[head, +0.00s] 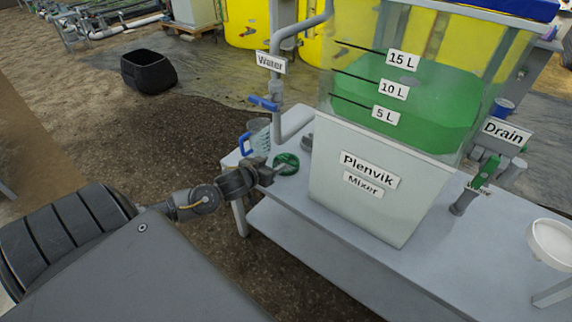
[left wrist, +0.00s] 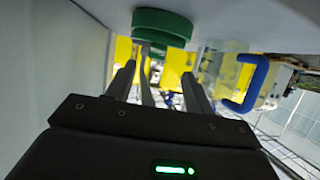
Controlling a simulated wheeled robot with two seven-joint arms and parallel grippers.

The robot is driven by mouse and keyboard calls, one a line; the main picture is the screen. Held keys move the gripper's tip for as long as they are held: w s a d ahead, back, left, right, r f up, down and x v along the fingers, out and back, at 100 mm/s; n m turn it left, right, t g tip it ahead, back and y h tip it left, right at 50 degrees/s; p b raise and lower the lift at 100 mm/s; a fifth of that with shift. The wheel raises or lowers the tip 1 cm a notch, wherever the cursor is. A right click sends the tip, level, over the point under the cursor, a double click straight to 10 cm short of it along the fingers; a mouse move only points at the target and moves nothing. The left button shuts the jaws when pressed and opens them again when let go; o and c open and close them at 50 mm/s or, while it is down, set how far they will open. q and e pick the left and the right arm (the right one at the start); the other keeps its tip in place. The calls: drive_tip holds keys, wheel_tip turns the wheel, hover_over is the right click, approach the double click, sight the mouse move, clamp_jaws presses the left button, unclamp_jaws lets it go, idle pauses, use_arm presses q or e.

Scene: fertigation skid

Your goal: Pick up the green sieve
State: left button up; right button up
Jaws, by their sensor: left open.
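The green sieve (head: 287,160) lies on the grey bench near its left corner, beside the mixer tank. In the left wrist view the round green sieve (left wrist: 162,24) shows at the top, with a narrower green part below its rim. My left gripper (head: 279,169) is at the near side of the sieve in the head view. In the left wrist view the left gripper (left wrist: 158,78) has its fingers apart, with the narrow green part lined up with the gap; I cannot tell whether they touch it. My right gripper is not in view.
A clear jug (head: 259,136) with a blue handle (left wrist: 250,84) stands close to the sieve. The mixer tank (head: 365,190) stands right of it, under a water pipe (head: 277,60) with a blue valve lever. A white dish (head: 552,240) is at the far right.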

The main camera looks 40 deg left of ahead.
sight(285, 156)
use_arm(q)
drive_tip(key=shift+d+r+b+x, duration=0.1)
drive_tip(key=shift+b+x, duration=0.2)
drive_tip(key=shift+x, duration=1.25)
drive_tip(key=shift+d+r+b+x, duration=0.15)
drive_tip(key=shift+b+x, duration=0.1)
drive_tip(key=shift+x, duration=1.3)
drive_tip(key=shift+w+f, duration=0.1)
drive_tip(key=shift+w, duration=0.3)
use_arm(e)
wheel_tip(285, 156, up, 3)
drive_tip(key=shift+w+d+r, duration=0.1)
use_arm(q)
drive_tip(key=c, duration=1.1)
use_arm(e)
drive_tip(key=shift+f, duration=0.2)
